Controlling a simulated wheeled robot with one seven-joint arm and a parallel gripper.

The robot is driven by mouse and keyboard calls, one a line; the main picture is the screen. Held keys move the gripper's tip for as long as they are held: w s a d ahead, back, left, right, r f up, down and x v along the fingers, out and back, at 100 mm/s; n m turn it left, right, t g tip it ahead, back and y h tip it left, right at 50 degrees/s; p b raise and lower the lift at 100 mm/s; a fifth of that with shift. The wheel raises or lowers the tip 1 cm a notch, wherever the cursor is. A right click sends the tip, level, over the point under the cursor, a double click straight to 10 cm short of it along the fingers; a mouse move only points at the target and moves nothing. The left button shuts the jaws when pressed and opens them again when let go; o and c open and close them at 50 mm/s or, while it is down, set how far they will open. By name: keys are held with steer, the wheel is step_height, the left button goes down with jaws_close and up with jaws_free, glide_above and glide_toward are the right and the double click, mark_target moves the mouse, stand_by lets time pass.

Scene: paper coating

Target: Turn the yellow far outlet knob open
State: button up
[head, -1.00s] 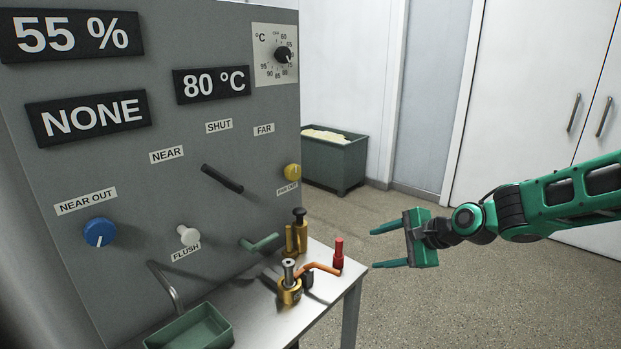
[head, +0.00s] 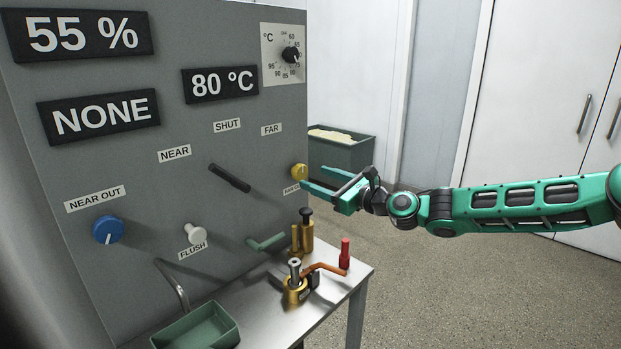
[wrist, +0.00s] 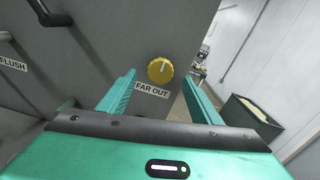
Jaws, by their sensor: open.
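The yellow far outlet knob (head: 299,171) is on the right edge of the grey panel (head: 150,190), above a small label partly hidden by my gripper. In the wrist view the yellow knob (wrist: 160,70) shows a pale pointer line and sits just above the FAR OUT label (wrist: 152,90). My gripper (head: 312,180) is open and empty, its fingers pointing at the panel close to the knob. In the wrist view the fingertips (wrist: 160,76) are spread to the left and right of the knob. I cannot tell whether a finger touches it.
Below the knob stands a metal table (head: 340,282) with brass fittings (head: 295,290), an orange-handled lever (head: 322,267) and a red-topped post (head: 345,252). A green handle (head: 266,242) juts from the panel. A green bin (head: 345,152) stands behind. The floor to the right is clear.

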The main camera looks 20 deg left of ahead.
mark_target(302, 173)
steer(key=shift+x, duration=2.6)
steer(key=shift+c, duration=0.7)
